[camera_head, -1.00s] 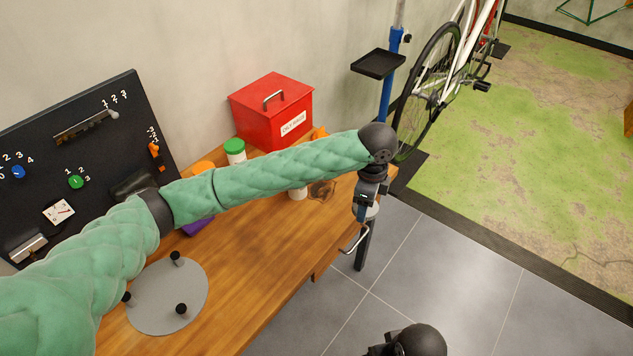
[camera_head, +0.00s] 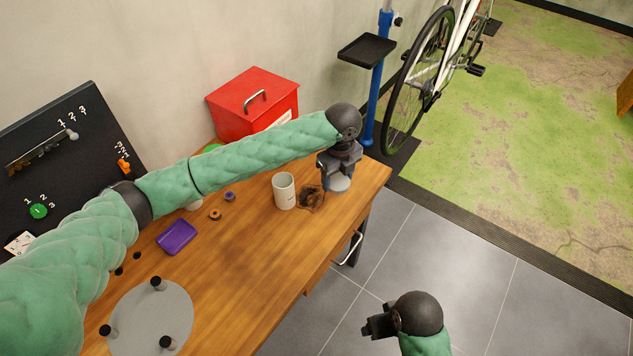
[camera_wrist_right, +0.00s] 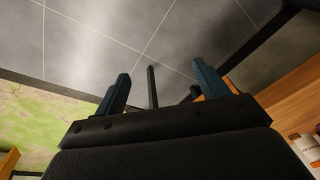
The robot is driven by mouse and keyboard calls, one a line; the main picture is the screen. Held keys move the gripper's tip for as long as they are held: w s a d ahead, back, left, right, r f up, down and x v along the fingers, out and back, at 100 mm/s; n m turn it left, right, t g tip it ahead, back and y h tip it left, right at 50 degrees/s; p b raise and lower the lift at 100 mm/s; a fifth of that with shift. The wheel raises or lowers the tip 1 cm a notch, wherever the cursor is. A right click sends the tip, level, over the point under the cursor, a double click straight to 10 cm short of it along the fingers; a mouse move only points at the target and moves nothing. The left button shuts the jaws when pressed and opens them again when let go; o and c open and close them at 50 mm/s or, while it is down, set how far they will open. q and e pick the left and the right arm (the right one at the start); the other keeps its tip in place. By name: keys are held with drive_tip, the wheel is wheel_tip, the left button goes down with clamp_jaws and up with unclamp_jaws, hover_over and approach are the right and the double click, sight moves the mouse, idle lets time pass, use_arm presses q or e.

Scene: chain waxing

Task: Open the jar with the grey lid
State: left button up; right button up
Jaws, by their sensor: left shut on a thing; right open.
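My left gripper (camera_head: 331,178) is shut on a round light-grey lid (camera_head: 339,184), over the table's far right end. Whether the lid touches the wood I cannot tell. A cream cylindrical jar (camera_head: 284,192) stands upright on the table to the left of this gripper, apart from it; its top looks open, with no lid on it. My right gripper (camera_head: 378,324) is over the floor in front of the table. In the right wrist view this gripper (camera_wrist_right: 162,72) is open, with nothing between its fingers.
A dark tangled chain (camera_head: 311,198) lies between jar and left gripper. A red box (camera_head: 240,120) stands behind my left arm. A purple tray (camera_head: 177,236), small rings and a grey disc with black knobs (camera_head: 150,315) lie on the wooden table (camera_head: 250,265). The table's middle is clear.

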use_arm(q)
drive_tip(key=p, duration=0.1)
hover_over(318, 191)
drive_tip(key=f, duration=0.3)
drive_tip(key=shift+s+d+f, duration=0.15)
drive_tip(key=shift+s+d, duration=0.1)
drive_tip(key=shift+d, duration=0.15)
drive_tip(key=shift+w+a+f, duration=0.25)
drive_tip(key=shift+a+f, duration=0.05)
drive_tip(key=shift+f, duration=0.05)
drive_tip(key=shift+f+p, duration=0.75)
drive_tip(key=shift+f, duration=1.2)
use_arm(e)
wheel_tip(318, 191, down, 11)
drive_tip(key=w, duration=0.2)
drive_tip(key=shift+f, duration=0.2)
use_arm(q)
drive_tip(key=shift+f, duration=0.15)
use_arm(e)
drive_tip(key=shift+w+a, duration=0.1)
drive_tip(key=shift+a, duration=0.05)
use_arm(q)
drive_tip(key=o, duration=1.1)
